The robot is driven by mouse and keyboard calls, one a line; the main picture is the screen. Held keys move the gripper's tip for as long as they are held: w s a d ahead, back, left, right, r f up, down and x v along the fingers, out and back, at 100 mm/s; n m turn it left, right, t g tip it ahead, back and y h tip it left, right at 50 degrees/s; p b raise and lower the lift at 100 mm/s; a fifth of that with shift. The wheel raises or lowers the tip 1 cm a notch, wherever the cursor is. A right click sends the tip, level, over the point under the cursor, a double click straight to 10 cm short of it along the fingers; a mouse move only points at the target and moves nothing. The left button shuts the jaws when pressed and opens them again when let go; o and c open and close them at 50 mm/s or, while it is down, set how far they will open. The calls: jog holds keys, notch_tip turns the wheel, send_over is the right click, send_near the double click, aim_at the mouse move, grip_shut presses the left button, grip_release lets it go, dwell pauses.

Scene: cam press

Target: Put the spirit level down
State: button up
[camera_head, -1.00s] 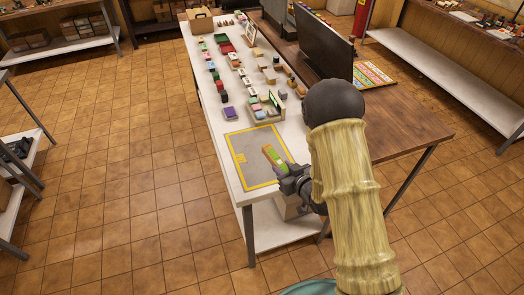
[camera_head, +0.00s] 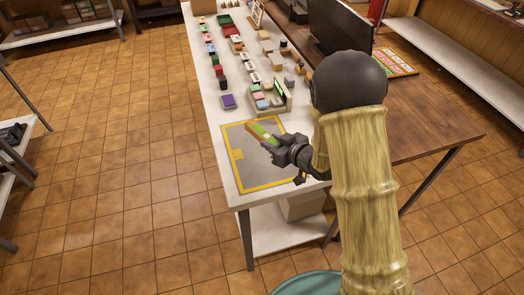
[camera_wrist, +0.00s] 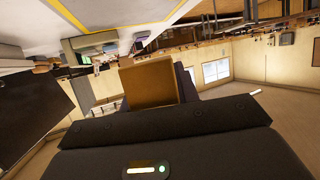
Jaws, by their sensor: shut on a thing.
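The spirit level (camera_head: 262,133), a bar with a green face and orange-brown sides, is held in my gripper (camera_head: 279,143). It points up and left, over the grey mat with a yellow border (camera_head: 246,178) on the white table. I cannot tell how far the level is above the mat. My gripper is shut on its near end, and the fingers hide that part. In the wrist view, a tan block face (camera_wrist: 152,87), seemingly the level's end, stands out beyond the dark gripper body.
An organiser (camera_head: 283,103) with small coloured items stands just beyond the mat. A wooden desk (camera_head: 425,123) with a monitor (camera_head: 337,47) adjoins at right. Most of the mat is bare.

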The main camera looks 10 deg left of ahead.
jog(key=shift+d, duration=0.1)
jog(key=shift+s, duration=0.1)
jog(key=p, duration=0.1)
send_over(272, 167)
jog(key=shift+s+f, duration=0.1)
jog(key=shift+f, duration=2.75)
jog(key=shift+f+p, duration=0.3)
jog(key=shift+f, duration=1.8)
jog(key=shift+f, duration=0.1)
jog(key=o, duration=1.1)
jog(key=shift+c, duration=0.2)
